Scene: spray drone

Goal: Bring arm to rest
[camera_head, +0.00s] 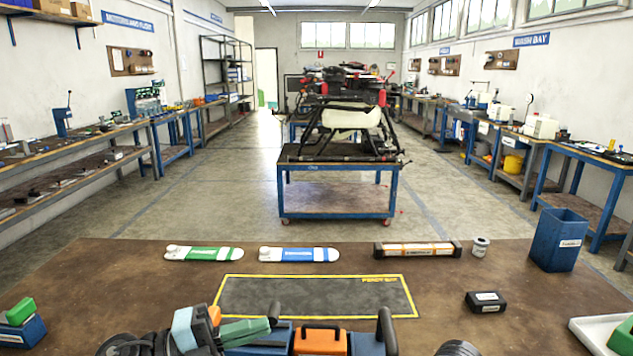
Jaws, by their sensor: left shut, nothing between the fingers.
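My left gripper (203,340) shows at the bottom edge, left of centre, as dark parts low over the near side of the brown workbench (110,270). It is shut and empty. A pale teal and a green piece beside it partly overlap it in the picture, so its fingertips are hard to make out. Only a dark rounded part, probably of my right arm, shows at the bottom edge right of centre. My right gripper is not seen.
A blue container with an orange case (320,341) stands beside my left gripper. Behind lies a yellow-bordered dark mat (318,297), empty. Green (204,254) and blue (299,254) propeller-like pieces, a black box (485,301) and a blue bin (558,240) stand around it.

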